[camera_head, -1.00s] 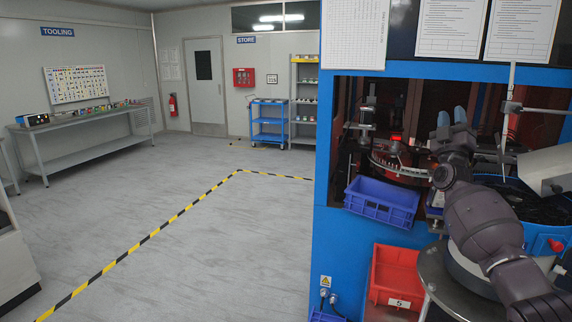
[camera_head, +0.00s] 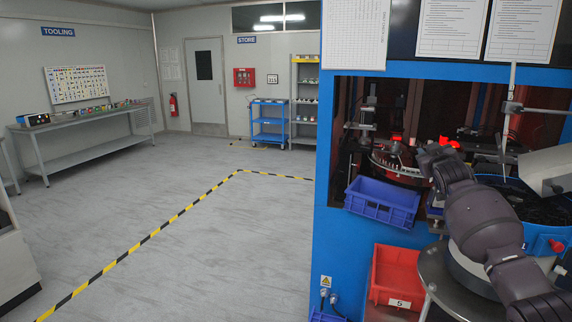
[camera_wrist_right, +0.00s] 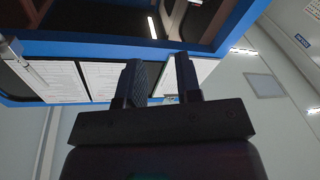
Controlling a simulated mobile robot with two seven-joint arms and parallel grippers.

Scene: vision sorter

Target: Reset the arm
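My right arm (camera_head: 481,222) comes in from the lower right in the head view, in front of the opening of a blue machine (camera_head: 333,190). Its dark wrist (camera_head: 437,160) is at the opening, and its fingers cannot be made out there. In the right wrist view my right gripper (camera_wrist_right: 158,62) has two dark fingers standing apart with nothing between them. Behind them are the machine's blue frame (camera_wrist_right: 120,50) and white paper sheets (camera_wrist_right: 108,80). My left gripper is in neither view.
A blue bin (camera_head: 382,202) sits at the machine's front edge, above a red bin (camera_head: 397,275). A round black-filled bowl (camera_head: 540,208) and a grey chute (camera_head: 548,168) are close right of the arm. Open floor (camera_head: 220,240) lies to the left.

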